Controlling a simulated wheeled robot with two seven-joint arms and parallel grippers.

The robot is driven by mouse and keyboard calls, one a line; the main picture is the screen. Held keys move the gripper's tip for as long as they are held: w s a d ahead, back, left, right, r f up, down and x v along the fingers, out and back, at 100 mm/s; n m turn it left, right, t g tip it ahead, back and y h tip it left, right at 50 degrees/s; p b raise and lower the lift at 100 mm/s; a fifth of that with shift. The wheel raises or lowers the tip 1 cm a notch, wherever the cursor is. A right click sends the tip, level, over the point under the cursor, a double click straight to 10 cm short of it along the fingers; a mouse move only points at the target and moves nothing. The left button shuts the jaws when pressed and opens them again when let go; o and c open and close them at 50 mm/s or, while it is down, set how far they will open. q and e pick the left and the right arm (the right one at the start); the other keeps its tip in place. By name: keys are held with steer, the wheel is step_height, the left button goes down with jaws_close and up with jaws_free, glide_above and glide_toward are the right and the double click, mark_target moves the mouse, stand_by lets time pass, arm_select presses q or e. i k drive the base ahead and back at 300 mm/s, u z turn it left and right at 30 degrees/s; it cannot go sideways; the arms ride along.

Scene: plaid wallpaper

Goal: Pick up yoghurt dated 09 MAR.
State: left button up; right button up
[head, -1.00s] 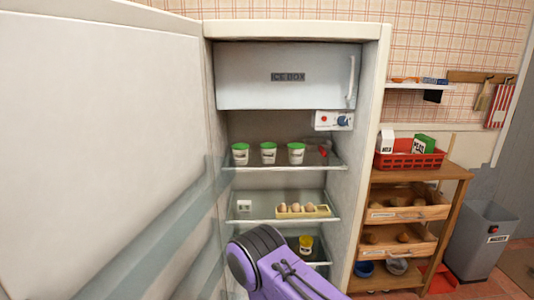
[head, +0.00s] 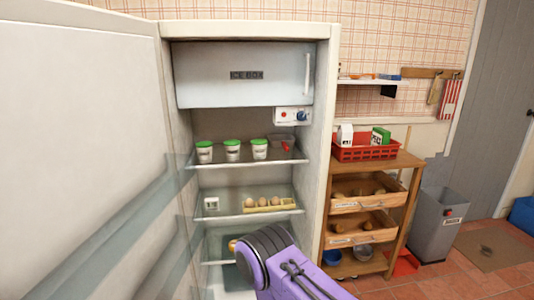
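Three white yoghurt pots with green lids stand in a row on the upper glass shelf (head: 222,168) of the open fridge: a left pot (head: 205,152), a middle pot (head: 232,150) and a right pot (head: 259,149). Their labels are too small to read, so I cannot tell which one is dated 09 MAR. A purple arm of mine reaches in from the bottom, in front of the lower shelves. Neither gripper shows.
The fridge door (head: 80,130) stands open at the left. An egg tray (head: 270,204) and a small white item (head: 211,203) sit on the middle shelf. A wooden rack (head: 400,215) with a red basket (head: 367,152) stands right of the fridge, and a grey bin (head: 438,225) beyond it.

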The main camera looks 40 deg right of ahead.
mark_target(232, 147)
steer(key=z, duration=0.1)
steer(key=k, duration=0.35)
steer(key=z, duration=1.9)
steer(key=i, duration=0.7)
steer(key=z, duration=0.7)
steer(key=i, duration=1.05)
steer(key=u, duration=1)
steer(key=i, duration=0.6)
steer(key=u, duration=0.75)
